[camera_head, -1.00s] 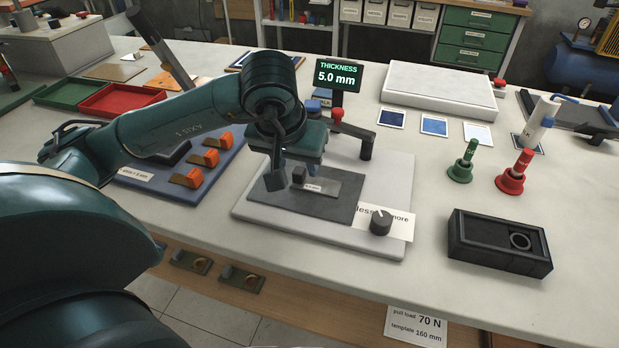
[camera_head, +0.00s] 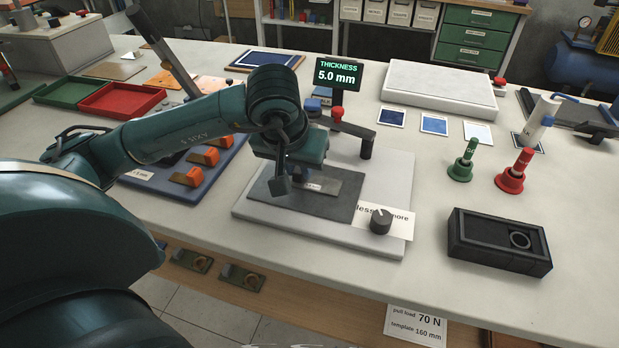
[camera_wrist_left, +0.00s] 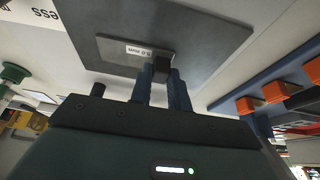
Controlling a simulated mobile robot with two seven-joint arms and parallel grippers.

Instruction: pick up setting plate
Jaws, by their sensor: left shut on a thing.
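The setting plate (camera_head: 343,186) is a thin grey plate with a white 5.0 mm label and a small dark block handle. It lies over a darker grey pad (camera_head: 330,208) on the light grey base board (camera_head: 390,180). My left gripper (camera_wrist_left: 163,76) points down at the plate and is shut on its block handle (camera_wrist_left: 161,66), with one finger on each side. My right gripper is not in view.
A thickness display (camera_head: 338,75) reading 5.0 mm and a red-knobbed arm (camera_head: 345,125) stand just behind. A black knob (camera_head: 381,221) sits at the board's front right. A blue tray with orange blocks (camera_head: 205,157) is to the left. A black box (camera_head: 499,243) stands right.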

